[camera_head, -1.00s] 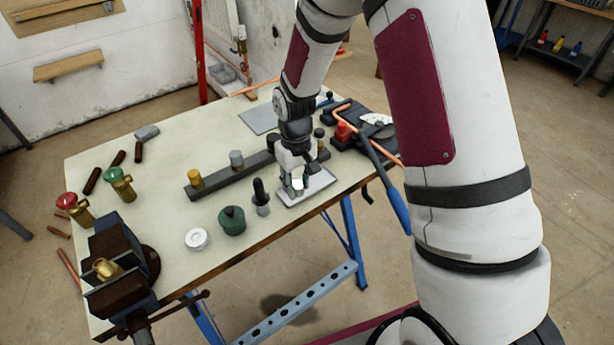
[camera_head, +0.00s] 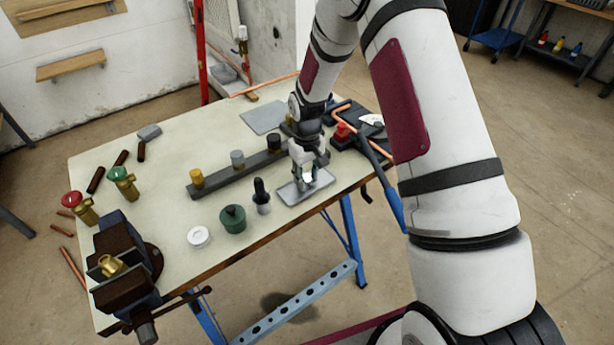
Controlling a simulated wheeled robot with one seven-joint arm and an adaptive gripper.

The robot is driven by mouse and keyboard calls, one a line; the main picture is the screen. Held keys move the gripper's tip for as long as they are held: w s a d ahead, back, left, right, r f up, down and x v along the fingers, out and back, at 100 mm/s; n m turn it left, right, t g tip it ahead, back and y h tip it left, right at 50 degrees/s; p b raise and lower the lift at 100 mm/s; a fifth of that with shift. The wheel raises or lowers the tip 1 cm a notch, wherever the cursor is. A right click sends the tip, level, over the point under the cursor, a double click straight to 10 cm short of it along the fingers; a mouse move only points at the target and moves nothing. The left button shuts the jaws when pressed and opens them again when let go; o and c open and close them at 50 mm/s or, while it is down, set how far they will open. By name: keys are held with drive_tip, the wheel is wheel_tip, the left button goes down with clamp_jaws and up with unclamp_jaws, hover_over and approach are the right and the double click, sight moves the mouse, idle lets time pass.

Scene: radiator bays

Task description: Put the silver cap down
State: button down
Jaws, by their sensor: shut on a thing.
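My gripper (camera_head: 309,181) points down over a small grey tray (camera_head: 291,194) near the front right edge of the workbench. It is shut on a small, pale silver cap (camera_head: 310,177), mostly hidden by the fingers. The cap is at or just above the tray; I cannot tell whether it touches. Another grey cap (camera_head: 237,159) stands on the dark rail (camera_head: 215,184) behind, between a yellow cap (camera_head: 196,178) and a black cap (camera_head: 274,141).
Left of the tray stand a black-topped tool (camera_head: 261,196), a green pot (camera_head: 232,219) and a white ring (camera_head: 199,236). A vise (camera_head: 123,265) is at the front left. A bent copper pipe (camera_head: 352,118) lies right.

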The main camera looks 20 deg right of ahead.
drive_tip(key=shift+f, duration=0.15)
drive_tip(key=c, duration=1.2)
unclamp_jaws()
